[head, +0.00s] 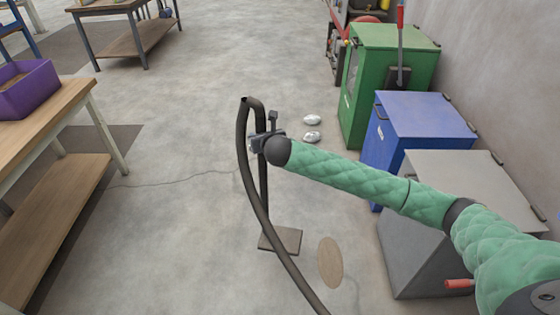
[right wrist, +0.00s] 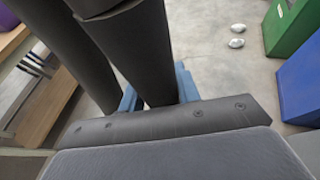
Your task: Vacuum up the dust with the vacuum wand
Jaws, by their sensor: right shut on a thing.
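The vacuum wand (head: 245,150) is a dark tube, with a bend at its top and a hose running down to the bottom edge of the head view. An upright dark post with a square base plate (head: 281,240) stands by it. My right gripper (head: 262,140) is shut on the wand near its upper part. In the right wrist view the dark tube (right wrist: 148,55) lies between blue fingertips, with a second dark tube to its left. A flat tan oval patch (head: 330,262) lies on the floor right of the base; I cannot tell if it is the dust. My left gripper is not in view.
Two small silvery lumps (head: 312,120) lie on the floor. Green (head: 390,80), blue (head: 420,130) and grey (head: 440,210) cabinets line the right side. A workbench (head: 50,130) with a purple bin (head: 25,92) stands left. The middle floor is open.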

